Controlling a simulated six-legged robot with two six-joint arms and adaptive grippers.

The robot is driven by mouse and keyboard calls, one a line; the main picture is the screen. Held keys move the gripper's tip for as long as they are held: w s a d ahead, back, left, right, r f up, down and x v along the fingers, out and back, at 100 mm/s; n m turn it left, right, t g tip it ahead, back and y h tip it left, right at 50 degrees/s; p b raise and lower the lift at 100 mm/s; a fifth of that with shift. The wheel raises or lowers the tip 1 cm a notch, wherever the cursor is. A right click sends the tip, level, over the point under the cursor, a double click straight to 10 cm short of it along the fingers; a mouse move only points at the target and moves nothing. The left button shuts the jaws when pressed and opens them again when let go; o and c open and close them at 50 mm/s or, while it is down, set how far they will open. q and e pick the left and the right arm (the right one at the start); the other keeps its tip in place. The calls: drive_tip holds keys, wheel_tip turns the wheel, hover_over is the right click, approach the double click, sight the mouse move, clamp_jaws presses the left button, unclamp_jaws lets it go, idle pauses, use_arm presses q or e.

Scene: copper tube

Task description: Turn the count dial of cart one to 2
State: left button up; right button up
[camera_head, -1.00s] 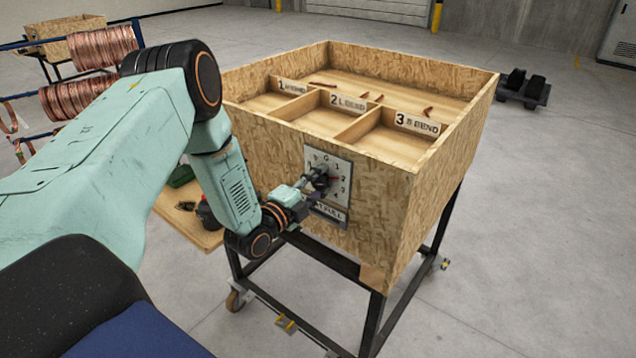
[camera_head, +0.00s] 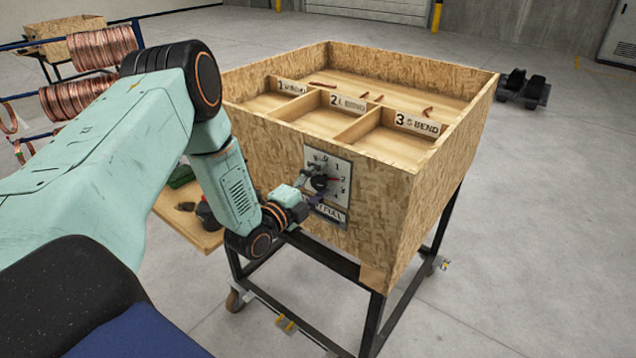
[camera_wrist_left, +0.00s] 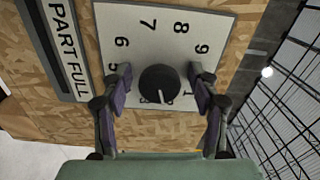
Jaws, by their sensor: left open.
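The count dial (camera_head: 341,165) is a pale plate with numerals on the front of the plywood cart (camera_head: 380,195). Its round black knob (camera_wrist_left: 158,85) shows in the left wrist view, where the numerals appear turned over. A white mark on the knob points downward there, toward numerals partly hidden near 2 and 3. In the head view a red mark lies near 2. My left gripper (camera_head: 314,186) is open at the dial, with one finger on each side of the knob and small gaps visible. My right gripper is not in view.
A label reading PART FULL (camera_wrist_left: 68,48) is beside the dial. The cart's top has bins marked 1, 2 and 3 with a few copper pieces. A low wooden board (camera_head: 187,219) lies at left, and copper coils (camera_head: 100,48) hang behind my arm.

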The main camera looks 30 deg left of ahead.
use_arm(q)
drive_tip(key=shift+s, duration=0.15)
drive_tip(key=s+a, duration=0.1)
drive_tip(key=s, duration=1)
drive_tip(key=shift+s, duration=0.4)
drive_tip(key=shift+w+d, duration=0.15)
drive_tip(key=shift+w, duration=1.85)
drive_tip(key=shift+w+d, duration=0.2)
drive_tip(key=shift+w, duration=1.8)
drive_tip(key=shift+w+d, duration=0.15)
drive_tip(key=shift+w, duration=1.85)
